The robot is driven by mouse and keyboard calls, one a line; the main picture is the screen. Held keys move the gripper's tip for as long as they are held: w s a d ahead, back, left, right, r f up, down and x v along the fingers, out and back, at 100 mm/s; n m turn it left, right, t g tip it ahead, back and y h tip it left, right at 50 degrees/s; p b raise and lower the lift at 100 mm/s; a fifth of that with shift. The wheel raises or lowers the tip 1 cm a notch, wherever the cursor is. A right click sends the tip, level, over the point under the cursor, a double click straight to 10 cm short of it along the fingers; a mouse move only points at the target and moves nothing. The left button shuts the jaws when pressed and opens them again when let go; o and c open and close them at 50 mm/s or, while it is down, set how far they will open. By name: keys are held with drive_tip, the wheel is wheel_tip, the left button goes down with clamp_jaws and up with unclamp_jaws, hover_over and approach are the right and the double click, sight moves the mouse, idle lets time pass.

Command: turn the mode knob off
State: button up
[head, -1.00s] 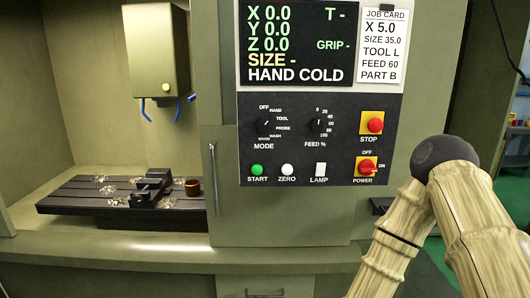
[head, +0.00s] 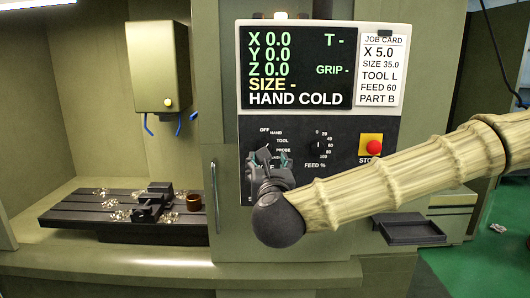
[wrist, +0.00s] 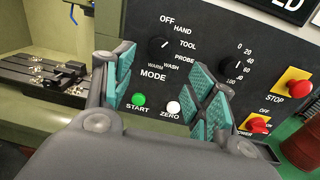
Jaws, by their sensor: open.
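The mode knob (wrist: 158,48) is a round black dial on the black control panel. Labels OFF, HAND, TOOL, PROBE, WASH and WARM ring it. A light mark on it seems to point to the upper right; I cannot tell the exact setting. In the head view my gripper (head: 268,161) is in front of the panel's left part and covers much of the knob and the MODE label. In the wrist view my gripper (wrist: 165,68) is open and empty, its teal pads on either side of the knob, which appears beyond them. I see no contact.
The screen (head: 297,65) reads HAND COLD. The feed knob (wrist: 238,64), green start button (wrist: 138,99), white zero button (wrist: 173,107), red stop button (wrist: 298,88) and red power switch (wrist: 259,124) are close by. A black tray (head: 410,229) juts out at right.

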drive_tip(key=w+p, duration=0.5)
drive_tip(key=w, duration=0.5)
drive_tip(key=shift+w+a+f, duration=0.15)
drive_tip(key=shift+a, duration=0.2)
drive_tip(key=c, duration=1)
